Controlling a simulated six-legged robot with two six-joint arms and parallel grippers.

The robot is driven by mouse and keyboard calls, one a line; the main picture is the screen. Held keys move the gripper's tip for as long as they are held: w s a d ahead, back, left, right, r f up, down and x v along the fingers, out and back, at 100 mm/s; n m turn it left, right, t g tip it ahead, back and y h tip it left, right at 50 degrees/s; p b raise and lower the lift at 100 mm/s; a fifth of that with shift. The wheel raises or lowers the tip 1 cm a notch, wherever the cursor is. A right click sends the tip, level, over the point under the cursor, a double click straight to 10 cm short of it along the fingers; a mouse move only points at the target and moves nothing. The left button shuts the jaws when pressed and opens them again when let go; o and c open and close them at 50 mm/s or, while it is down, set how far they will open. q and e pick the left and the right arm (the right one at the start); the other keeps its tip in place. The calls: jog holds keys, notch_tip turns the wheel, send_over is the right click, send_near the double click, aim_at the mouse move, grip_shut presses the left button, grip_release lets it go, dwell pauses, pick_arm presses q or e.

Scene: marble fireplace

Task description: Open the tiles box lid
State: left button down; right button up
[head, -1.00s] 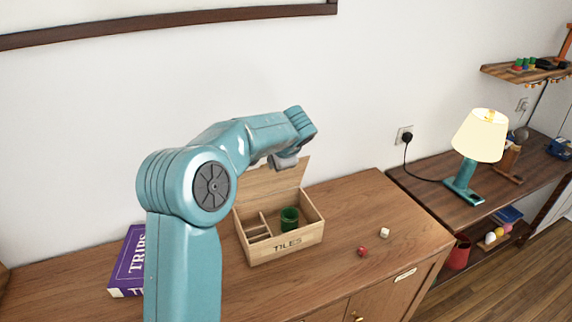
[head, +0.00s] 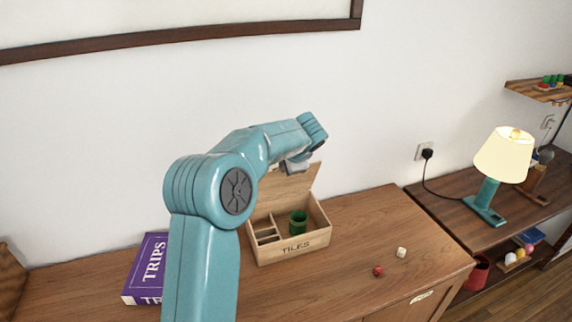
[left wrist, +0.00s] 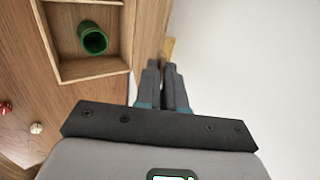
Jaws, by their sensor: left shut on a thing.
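The wooden tiles box (head: 297,246) stands on the wooden cabinet with its lid (head: 284,193) raised at the back, leaning towards the wall. A green cup (head: 298,222) is in its right compartment; narrow compartments are on its left. In the left wrist view the box (left wrist: 95,70) is at the upper left, with the cup (left wrist: 93,40) inside. My left gripper (head: 297,166) is at the lid's upper edge, partly hidden by its own wrist. In the left wrist view its fingers (left wrist: 163,75) are close together on the lid, seen edge-on (left wrist: 152,30). My right gripper is not in view.
A purple book (head: 148,268) lies left of the box, partly behind my left arm. A red die (head: 378,271) and a white die (head: 401,252) lie to its right. A lit lamp (head: 503,157) stands on a lower shelf unit at right. The wall is close behind.

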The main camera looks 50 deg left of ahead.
pick_arm(q)
jog(key=shift+r, duration=0.1)
dwell(0.3)
jog(key=shift+r, duration=0.1)
